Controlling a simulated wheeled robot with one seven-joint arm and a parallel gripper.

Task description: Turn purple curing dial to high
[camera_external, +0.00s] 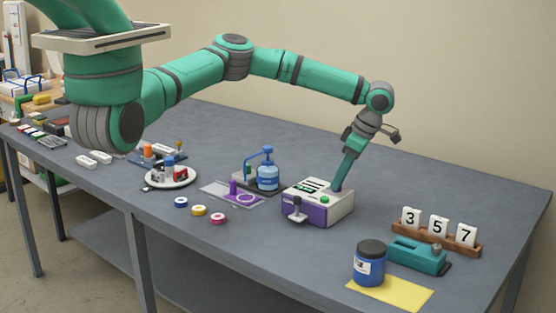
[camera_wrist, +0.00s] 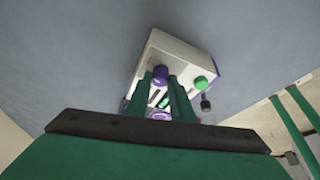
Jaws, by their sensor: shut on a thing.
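The curing unit (camera_external: 322,212) is a white-topped box with a purple lower front, standing on the grey table. In the wrist view its white casing (camera_wrist: 172,48) shows, with the purple dial (camera_wrist: 160,74) on it. My gripper (camera_external: 338,188) reaches down to the top of the unit. In the wrist view my gripper's two teal fingers (camera_wrist: 161,84) are shut on the purple dial, one at each side. The dial is hidden behind the fingers in the external view. I cannot read its setting. A green knob (camera_wrist: 201,83) sits beside it, also visible in the external view (camera_external: 324,200).
A blue pump bottle (camera_external: 267,177) and a purple clear sheet (camera_external: 232,193) are left of the unit. Tape rolls (camera_external: 199,210) lie in front. A blue jar (camera_external: 369,263), teal tool (camera_external: 417,256) and number blocks (camera_external: 438,227) stand right. Table behind the unit is clear.

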